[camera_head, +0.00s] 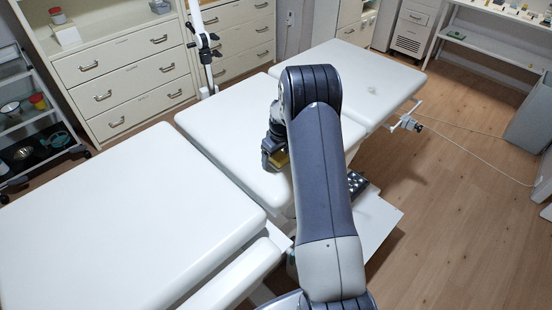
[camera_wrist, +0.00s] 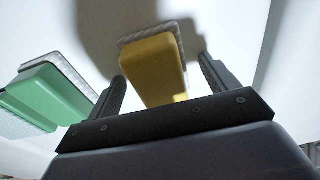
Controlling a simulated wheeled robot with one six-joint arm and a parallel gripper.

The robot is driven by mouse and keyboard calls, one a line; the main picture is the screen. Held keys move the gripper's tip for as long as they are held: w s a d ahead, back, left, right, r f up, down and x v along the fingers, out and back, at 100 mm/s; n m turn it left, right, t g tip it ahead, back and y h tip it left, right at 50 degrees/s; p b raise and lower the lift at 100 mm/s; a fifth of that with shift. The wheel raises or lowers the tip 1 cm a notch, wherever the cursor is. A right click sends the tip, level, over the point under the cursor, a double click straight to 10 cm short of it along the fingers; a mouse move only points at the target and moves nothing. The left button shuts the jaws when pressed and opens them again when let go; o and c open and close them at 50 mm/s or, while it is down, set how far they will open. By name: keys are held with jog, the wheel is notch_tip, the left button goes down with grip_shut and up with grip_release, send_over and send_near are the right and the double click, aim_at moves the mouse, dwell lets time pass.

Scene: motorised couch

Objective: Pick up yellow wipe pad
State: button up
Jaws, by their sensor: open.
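The yellow wipe pad (camera_wrist: 153,70) lies on the white couch surface, with a pale textured layer along its far edge in the wrist view. My gripper (camera_wrist: 165,85) is open, with one finger on each side of the pad. A gap shows between the pad and the right finger; the left finger is close to the pad's side. My arm hides part of this area.
A green pad (camera_wrist: 46,94) with a pale layer lies left of my gripper in the wrist view. The white couch (camera_head: 105,215) has several sections. Drawer cabinets (camera_head: 130,75) stand behind, and a trolley (camera_head: 35,125) stands at left. Wooden floor (camera_head: 455,200) is open at right.

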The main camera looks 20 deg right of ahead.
jog(key=shift+c, duration=0.4)
jog(key=c, duration=1)
jog(key=shift+r, duration=0.1)
jog(key=shift+r+p, duration=0.25)
jog(key=shift+p, duration=0.25)
notch_tip(320, 180, up, 10)
jog(key=shift+f+b, duration=0.1)
jog(key=shift+b, duration=0.75)
